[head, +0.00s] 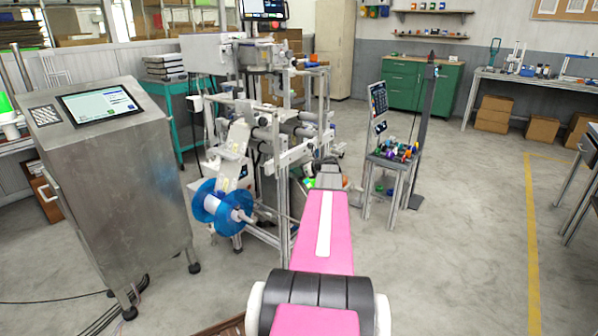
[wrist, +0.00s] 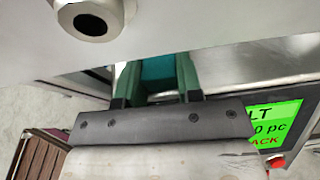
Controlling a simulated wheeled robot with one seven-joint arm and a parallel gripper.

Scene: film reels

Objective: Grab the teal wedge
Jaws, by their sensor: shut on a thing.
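My gripper (wrist: 156,75) shows in the wrist view, with a green finger on each side of a teal surface. The teal wedge (wrist: 159,70) sits between the two fingers, and they are shut on it. Only a small part of the wedge shows; a pale plate across the top of the view hides its far part and the fingertips. In the head view my pink arm reaches forward to the machine's lower right side, and the gripper and the wedge cannot be made out there.
A green display (wrist: 277,124) and red button (wrist: 276,161) lie right of my gripper in the wrist view. The reel machine (head: 262,130) with a blue reel (head: 222,207) stands left of my arm. A small table (head: 393,165) with colourful items stands right.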

